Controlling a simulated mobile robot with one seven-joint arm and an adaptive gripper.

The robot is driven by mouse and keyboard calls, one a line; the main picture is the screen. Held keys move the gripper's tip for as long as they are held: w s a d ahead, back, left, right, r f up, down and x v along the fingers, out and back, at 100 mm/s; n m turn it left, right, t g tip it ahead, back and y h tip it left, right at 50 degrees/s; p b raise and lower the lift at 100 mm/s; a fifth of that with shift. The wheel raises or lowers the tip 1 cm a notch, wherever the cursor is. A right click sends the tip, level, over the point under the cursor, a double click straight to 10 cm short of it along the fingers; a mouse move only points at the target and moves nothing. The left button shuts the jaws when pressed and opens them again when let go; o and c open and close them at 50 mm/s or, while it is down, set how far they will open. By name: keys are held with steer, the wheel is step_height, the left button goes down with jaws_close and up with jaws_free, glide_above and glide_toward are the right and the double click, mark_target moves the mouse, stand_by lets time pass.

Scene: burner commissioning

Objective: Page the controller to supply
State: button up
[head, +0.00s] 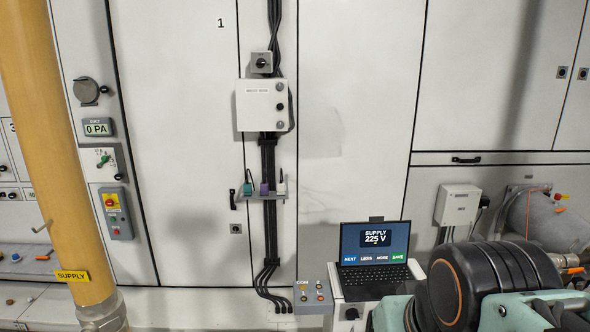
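The controller (375,258) looks like an open laptop on a small grey cabinet, low and right of centre in the head view. Its screen (375,241) reads "SUPPLY" and "225 V". Along the bottom of the screen are the labels NEXT, LESS, MORE and SAVE. Its dark keyboard lies below the screen. My arm, with a black rounded link and pale green parts, fills the lower right corner, just right of the controller. My gripper's fingers do not show in this view.
A small grey box with coloured buttons (316,297) stands left of the controller. A yellow pipe (45,150) labelled SUPPLY rises at the left. A white wall box (262,106) and black cables (268,215) run down the panel.

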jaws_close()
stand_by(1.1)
